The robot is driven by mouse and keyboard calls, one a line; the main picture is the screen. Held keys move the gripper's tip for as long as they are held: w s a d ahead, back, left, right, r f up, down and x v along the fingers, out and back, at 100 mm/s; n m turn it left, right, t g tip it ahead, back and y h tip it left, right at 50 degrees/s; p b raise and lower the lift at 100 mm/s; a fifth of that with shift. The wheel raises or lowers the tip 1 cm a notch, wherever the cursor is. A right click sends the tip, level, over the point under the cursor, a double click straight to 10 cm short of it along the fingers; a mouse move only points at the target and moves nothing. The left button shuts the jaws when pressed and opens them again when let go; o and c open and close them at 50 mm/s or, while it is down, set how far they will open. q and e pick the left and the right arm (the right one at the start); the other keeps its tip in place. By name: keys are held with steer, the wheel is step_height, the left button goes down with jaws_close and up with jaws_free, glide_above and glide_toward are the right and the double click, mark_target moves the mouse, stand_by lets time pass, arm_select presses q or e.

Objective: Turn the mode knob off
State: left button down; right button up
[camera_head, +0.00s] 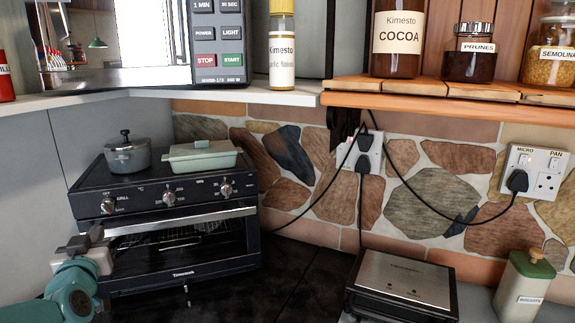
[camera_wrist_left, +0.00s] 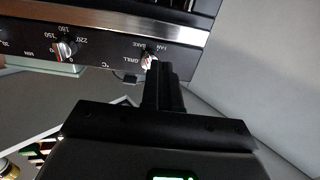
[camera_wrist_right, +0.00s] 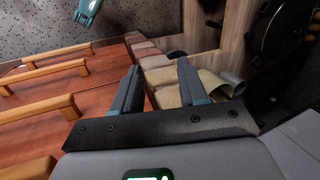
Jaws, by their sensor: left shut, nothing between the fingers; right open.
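The black toaster oven (camera_head: 180,225) stands at the left with three silver knobs on its top front strip. The mode knob (camera_head: 107,205) is the leftmost, with OFF and GRILL printed near it. In the left wrist view the oven is upside down, and the mode knob (camera_wrist_left: 149,60) is beside GRILL and BAKE. My left gripper (camera_head: 97,233) is shut and empty, just below the knob in the head view. In the left wrist view its fingertips (camera_wrist_left: 163,68) are right by the knob; I cannot tell whether they touch. My right gripper (camera_wrist_right: 158,72) is open and empty, away from the oven.
A grey pot (camera_head: 125,155) and a pale green dish (camera_head: 200,157) stand on the oven. The timer-side knobs, including the middle knob (camera_head: 169,198), are to the right. A grill press (camera_head: 403,285) and a jar (camera_head: 523,290) stand on the right. Drawers with wooden handles (camera_wrist_right: 40,112) show near the right gripper.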

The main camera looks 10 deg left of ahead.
mark_target(108, 205)
arm_select(q)
steer(key=x, duration=0.4)
steer(key=shift+w+a, duration=0.25)
steer(key=shift+w+a+f, duration=0.2)
steer(key=shift+w, duration=0.2)
steer(key=shift+s+d+r, duration=0.1)
steer(key=shift+s+r, duration=0.05)
steer(key=shift+r, duration=0.05)
steer(key=shift+f, duration=0.1)
